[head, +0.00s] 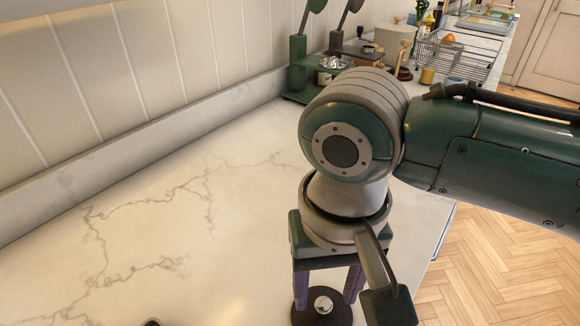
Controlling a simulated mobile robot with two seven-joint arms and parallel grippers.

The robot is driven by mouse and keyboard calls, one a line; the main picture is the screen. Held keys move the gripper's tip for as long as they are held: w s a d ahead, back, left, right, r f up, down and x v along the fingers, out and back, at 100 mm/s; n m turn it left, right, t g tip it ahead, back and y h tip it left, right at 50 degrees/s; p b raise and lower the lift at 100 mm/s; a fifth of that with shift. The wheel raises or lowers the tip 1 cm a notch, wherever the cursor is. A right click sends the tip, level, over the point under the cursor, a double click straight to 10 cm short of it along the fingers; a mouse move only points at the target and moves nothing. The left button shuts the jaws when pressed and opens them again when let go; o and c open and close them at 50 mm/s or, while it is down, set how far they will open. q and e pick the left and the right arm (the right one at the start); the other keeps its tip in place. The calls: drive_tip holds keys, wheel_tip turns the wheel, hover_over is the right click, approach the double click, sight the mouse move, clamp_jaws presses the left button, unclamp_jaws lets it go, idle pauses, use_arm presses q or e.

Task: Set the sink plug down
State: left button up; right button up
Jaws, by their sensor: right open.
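The sink plug (322,305) is a dark round disc with a shiny metal knob. It shows at the bottom of the head view, on the pale marble counter (140,225) near its front edge. My right gripper (328,296) points down over the plug and is open, with one finger on each side of the knob. I cannot tell whether the fingers touch the disc.
Beyond are a cream pot (396,40) and a wire dish rack (455,57). The counter to the left is clear. Wooden floor (500,260) lies right of the counter edge.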

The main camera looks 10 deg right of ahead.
sight(324, 306)
wheel_tip(324, 306, up, 10)
drive_tip(key=p, duration=0.1)
drive_tip(key=s+a+f+n+t+y, duration=0.2)
drive_tip(key=s+f+n+y, duration=0.1)
drive_tip(key=s, duration=0.3)
drive_tip(key=s+d+t+h, duration=0.1)
drive_tip(key=s+d+h, duration=0.1)
drive_tip(key=s+d, duration=0.4)
drive_tip(key=d, duration=0.5)
drive_tip(key=shift+s+t+h, duration=0.3)
drive_tip(key=shift+h, duration=0.1)
drive_tip(key=shift+w+a+f, duration=0.1)
